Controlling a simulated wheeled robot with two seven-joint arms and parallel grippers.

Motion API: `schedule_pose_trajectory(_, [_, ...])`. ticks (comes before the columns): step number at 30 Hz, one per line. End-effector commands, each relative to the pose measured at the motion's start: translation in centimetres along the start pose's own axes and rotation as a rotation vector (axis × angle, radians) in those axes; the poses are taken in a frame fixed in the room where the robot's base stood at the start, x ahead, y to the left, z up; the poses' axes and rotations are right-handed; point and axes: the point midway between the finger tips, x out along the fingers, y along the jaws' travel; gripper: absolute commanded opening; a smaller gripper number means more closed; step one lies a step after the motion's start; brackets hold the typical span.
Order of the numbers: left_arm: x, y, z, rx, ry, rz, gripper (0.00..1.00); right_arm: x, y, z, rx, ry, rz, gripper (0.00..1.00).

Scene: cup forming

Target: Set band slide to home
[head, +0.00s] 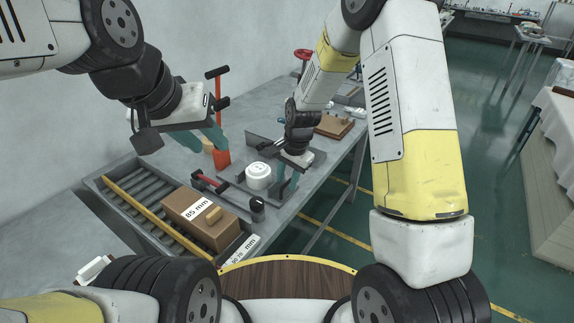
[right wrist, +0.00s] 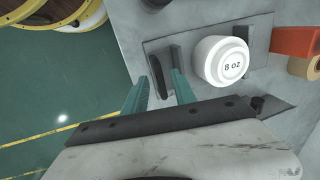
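No part is labelled as the band slide. A black upright handle (right wrist: 158,78) on a grey plate (right wrist: 153,46) shows in the right wrist view, beside a white round block marked 8 oz (right wrist: 220,62). My right gripper (right wrist: 161,66) is open, with one teal finger on each side of the black handle; I cannot tell whether they touch it. In the head view my right gripper (head: 286,182) is low over the bench, just right of the white block (head: 258,176). My left gripper (head: 203,137) appears open and empty, raised beside an orange upright lever (head: 221,158).
A roller tray (head: 125,196) holds a brown box marked 85 mm (head: 190,222) at the bench front. A brown board (head: 334,126) lies further back.

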Motion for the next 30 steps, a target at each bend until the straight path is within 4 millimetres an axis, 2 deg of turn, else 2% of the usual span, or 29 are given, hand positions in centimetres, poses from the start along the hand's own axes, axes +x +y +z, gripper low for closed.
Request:
schedule_pose_trajectory(1, [0.0, 0.0, 0.0, 0.0, 0.0, 0.0, 0.36, -0.02, 0.0, 0.0, 0.0, 0.0, 0.0, 0.33])
schedule_pose_trajectory(6, [0.0, 0.0, 0.0, 0.0, 0.0, 0.0, 0.36, -0.03, 0.0, 0.0, 0.0, 0.0, 0.0, 0.0])
schedule_pose_trajectory(30, [0.0, 0.0, 0.0, 0.0, 0.0, 0.0, 0.36, -0.07, -0.01, 0.02, 0.0, 0.0, 0.0, 0.0])
